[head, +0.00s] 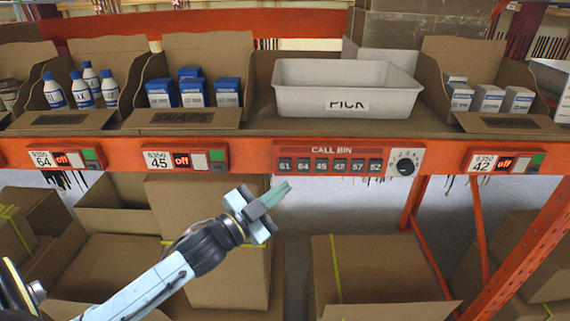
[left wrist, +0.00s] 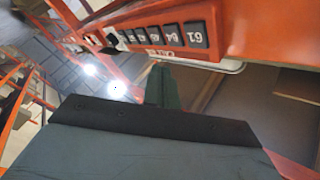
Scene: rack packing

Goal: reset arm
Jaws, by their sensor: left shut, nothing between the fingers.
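My left gripper (head: 281,190) is in the middle of the head view, in front of and below the orange shelf beam. Its green fingers are closed together and hold nothing. They point up and to the right, just under the left end of the call bin panel (head: 345,160). In the left wrist view the shut fingers (left wrist: 163,87) show, with the call bin panel (left wrist: 165,38) upside down beyond them. My right gripper is not in either view.
The shelf holds a grey PICK tote (head: 345,90), a box of white bottles (head: 80,88), blue-and-white cartons (head: 192,90) and white cartons (head: 487,98). Brown boxes (head: 375,270) stand below. An orange upright (head: 520,245) is at the right.

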